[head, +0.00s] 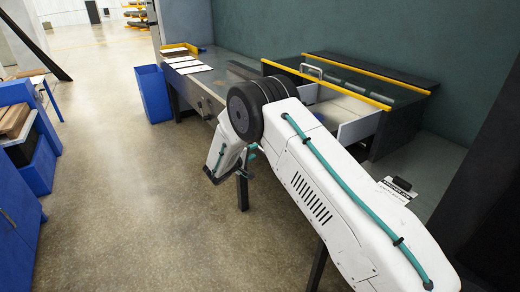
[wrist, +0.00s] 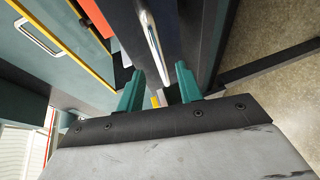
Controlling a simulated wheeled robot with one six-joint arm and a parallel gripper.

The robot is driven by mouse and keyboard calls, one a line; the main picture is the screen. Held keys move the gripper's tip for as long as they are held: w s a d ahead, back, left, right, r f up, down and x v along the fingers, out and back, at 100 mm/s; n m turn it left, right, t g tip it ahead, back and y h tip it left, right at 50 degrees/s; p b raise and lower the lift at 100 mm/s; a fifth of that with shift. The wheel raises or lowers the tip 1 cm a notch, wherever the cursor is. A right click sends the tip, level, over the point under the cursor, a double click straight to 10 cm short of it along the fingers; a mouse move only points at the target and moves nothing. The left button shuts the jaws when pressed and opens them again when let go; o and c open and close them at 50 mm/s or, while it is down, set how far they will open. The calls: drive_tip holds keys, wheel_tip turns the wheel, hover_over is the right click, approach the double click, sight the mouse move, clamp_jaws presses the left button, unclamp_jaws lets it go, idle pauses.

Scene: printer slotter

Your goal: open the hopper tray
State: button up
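My gripper (wrist: 158,88) shows its two teal fingers spread apart with nothing clamped between them. A silver bar handle (wrist: 152,42) on a dark front (wrist: 195,35) lies just beyond the fingertips, its near end lined up with the gap. Contact with the fingers cannot be made out. This dark front appears to be the hopper tray's, but the pictures do not label it. In the head view my arm hides the handle and most of the gripper, and whether the tray is open cannot be told.
The slotter machine has a yellow-edged cover with a second silver handle (head: 311,71) and a white side panel (head: 358,128). A blue bin (head: 153,94) stands at the table's far end. Blue cabinets (head: 18,205) stand at left, with open floor (head: 115,185) between.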

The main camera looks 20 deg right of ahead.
drive_tip(key=x, duration=0.6)
clamp_jaws()
drive_tip(key=shift+s, duration=0.1)
